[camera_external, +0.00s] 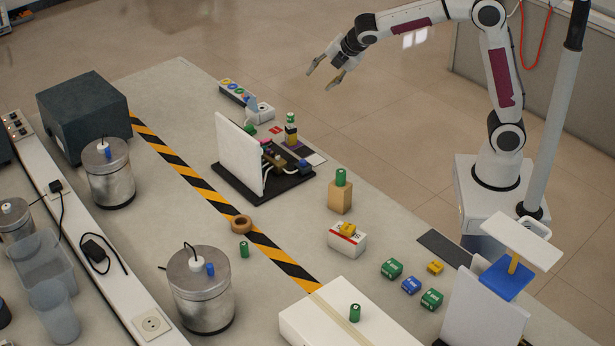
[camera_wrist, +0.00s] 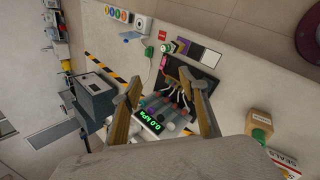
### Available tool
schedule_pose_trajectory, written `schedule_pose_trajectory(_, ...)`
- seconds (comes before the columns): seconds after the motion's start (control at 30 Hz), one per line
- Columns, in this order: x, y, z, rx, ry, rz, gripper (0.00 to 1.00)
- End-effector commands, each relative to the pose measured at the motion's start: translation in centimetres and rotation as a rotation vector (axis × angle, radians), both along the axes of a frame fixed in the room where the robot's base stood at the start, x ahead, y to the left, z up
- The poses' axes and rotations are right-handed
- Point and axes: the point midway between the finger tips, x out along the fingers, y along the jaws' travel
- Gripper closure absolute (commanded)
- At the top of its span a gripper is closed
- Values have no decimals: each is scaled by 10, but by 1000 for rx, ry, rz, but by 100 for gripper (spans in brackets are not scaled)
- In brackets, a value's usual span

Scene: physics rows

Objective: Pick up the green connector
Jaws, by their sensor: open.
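Several green pieces are in the external view, and I cannot tell which is the connector. Other green cylinders are on the table (camera_external: 244,250), on a white box (camera_external: 355,313) and atop a small stack (camera_external: 291,119). Green blocks (camera_external: 391,269) (camera_external: 432,299) lie at the right. A low green piece (camera_external: 249,130) is behind the white panel. My gripper (camera_external: 324,78) is open and empty, raised beyond the table's far edge; its fingers (camera_wrist: 159,86) frame the wrist view.
A white panel (camera_external: 239,154) stands on a black board with wired parts. Metal canisters (camera_external: 201,290) (camera_external: 109,174) and a dark box (camera_external: 84,115) are at the left. A tape roll (camera_external: 241,223) lies near the striped line. Bare table lies left of the wooden block.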

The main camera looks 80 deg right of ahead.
Motion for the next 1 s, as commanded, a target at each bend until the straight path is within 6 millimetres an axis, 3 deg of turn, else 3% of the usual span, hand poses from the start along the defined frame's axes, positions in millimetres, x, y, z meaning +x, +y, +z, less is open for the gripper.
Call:
schedule_pose_trajectory(0.57,109,-44,-74,-313,167,360,57)
schedule_pose_trajectory(1.0,174,-73,-152,-540,310,644,57)
